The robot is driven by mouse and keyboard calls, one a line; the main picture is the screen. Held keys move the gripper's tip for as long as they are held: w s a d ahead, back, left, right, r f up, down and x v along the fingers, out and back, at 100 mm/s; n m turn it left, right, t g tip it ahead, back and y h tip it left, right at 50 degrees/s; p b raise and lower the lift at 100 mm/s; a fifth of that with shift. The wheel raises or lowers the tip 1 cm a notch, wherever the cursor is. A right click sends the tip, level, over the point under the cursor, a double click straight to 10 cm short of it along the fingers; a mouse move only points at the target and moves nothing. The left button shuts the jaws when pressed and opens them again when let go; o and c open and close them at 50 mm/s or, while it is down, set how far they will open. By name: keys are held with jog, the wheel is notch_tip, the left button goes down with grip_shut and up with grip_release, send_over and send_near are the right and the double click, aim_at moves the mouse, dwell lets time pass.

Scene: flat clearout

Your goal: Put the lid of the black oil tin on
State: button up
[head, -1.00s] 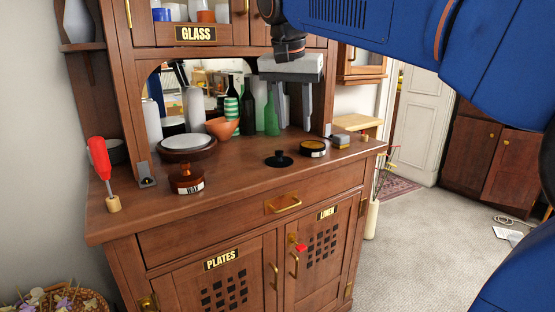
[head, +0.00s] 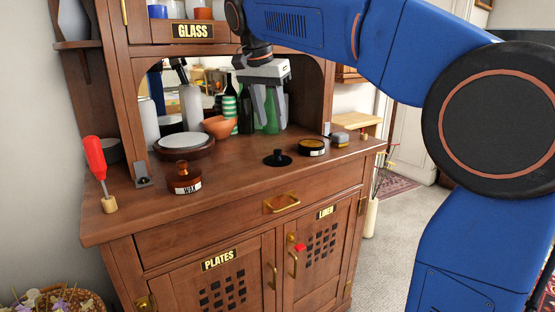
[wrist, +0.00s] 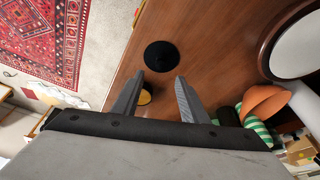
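A black round lid with a knob (head: 277,159) lies on the cabinet top; it shows as a dark disc in the wrist view (wrist: 161,57). To its right stands a low, open black tin (head: 312,148) with amber contents and a small label I cannot read. In the wrist view a yellow bit of the tin (wrist: 144,97) shows by the left finger, the rest hidden. My gripper (head: 270,127) is open and empty, fingers pointing down above the counter near the lid, apart from it. In the wrist view its fingertips (wrist: 160,76) frame the space just below the lid.
A brown jar labelled WAX (head: 184,180) and a red-handled screwdriver (head: 97,158) stand to the left. Behind are a round dish (head: 185,147), an orange bowl (head: 218,127) and several bottles. A small grey-and-yellow block (head: 340,139) sits right of the tin. The front counter is clear.

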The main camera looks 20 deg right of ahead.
aim_at(277, 150)
jog(key=shift+x, duration=4.75)
jog(key=shift+w, duration=0.15)
grip_shut()
